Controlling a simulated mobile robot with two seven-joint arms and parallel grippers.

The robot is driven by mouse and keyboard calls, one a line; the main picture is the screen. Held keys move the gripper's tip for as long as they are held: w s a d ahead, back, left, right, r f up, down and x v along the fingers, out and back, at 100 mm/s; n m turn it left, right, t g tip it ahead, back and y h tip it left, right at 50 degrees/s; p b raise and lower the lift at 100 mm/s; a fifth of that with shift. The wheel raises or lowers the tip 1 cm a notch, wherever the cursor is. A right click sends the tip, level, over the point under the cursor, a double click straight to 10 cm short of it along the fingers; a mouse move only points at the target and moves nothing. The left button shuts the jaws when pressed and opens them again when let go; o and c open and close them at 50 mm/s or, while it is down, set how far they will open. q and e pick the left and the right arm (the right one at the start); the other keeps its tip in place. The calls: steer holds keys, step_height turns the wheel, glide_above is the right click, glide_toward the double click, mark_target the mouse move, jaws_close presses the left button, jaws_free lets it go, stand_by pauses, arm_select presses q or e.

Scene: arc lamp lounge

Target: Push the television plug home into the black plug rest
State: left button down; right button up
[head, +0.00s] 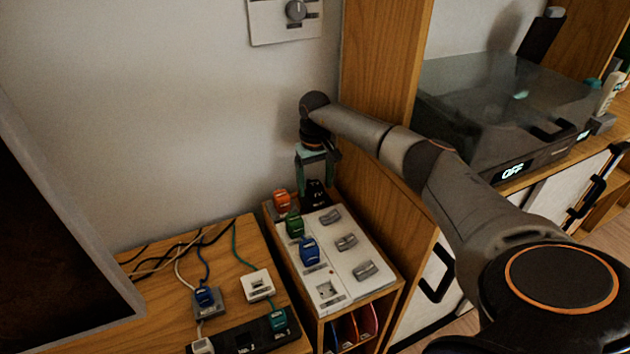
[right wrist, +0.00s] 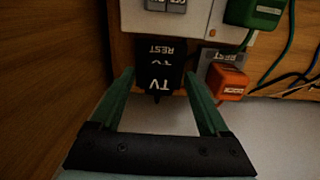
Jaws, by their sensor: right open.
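The black television plug (right wrist: 158,84), marked TV in white, shows between the fingertips of my right gripper (right wrist: 159,76) in the right wrist view. The fingers are open, with a gap on each side of the plug. The black plug rest (right wrist: 160,48), lettered REST TV, is right against the plug; how deep the plug sits in it I cannot tell. In the head view my right gripper (head: 317,172) points down over the black plug (head: 316,193) at the back of the white panel. My left gripper is not in view.
An orange plug (head: 282,200) stands close left of the black one, with green (head: 295,224) and blue (head: 309,250) plugs nearer. The white panel (head: 325,290) carries grey switches. A wooden cabinet side (head: 380,60) rises close on the right; a wall is behind.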

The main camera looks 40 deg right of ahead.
mark_target(315, 184)
step_height(315, 184, up, 12)
steer(key=p, duration=0.8)
steer(key=shift+p, duration=0.4)
